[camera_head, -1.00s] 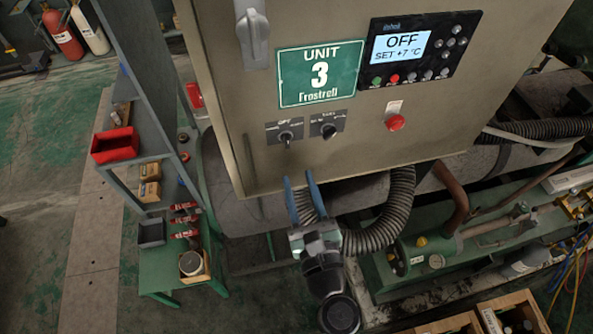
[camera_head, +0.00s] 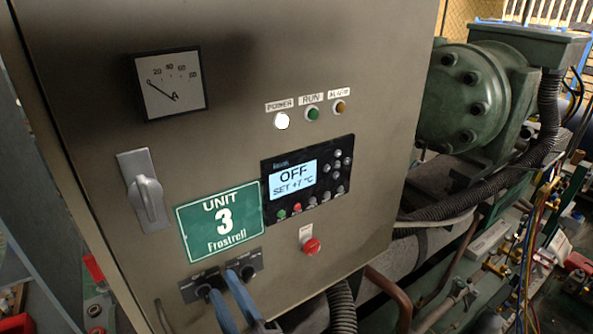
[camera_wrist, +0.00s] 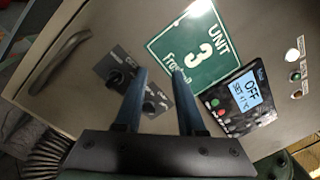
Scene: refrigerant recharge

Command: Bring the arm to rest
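My gripper (camera_head: 222,286) has two blue fingers, seen at the bottom of the head view in front of the lower part of the control cabinet (camera_head: 225,80). In the wrist view my gripper (camera_wrist: 162,80) shows its fingers spread apart with nothing between them. The fingertips overlap the two black rotary switches below the green Unit 3 sign (camera_head: 220,222); I cannot tell whether they touch. One switch (camera_wrist: 117,78) shows left of the fingers in the wrist view, the other (camera_wrist: 152,107) between them.
The controller display (camera_head: 297,176) reads OFF, SET +7 °C. A red button (camera_head: 311,246) and a grey lever handle (camera_head: 147,198) stick out from the cabinet. A green compressor (camera_head: 465,100), hoses and pipes stand to the right. A shelf with a red bin (camera_head: 16,323) is at lower left.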

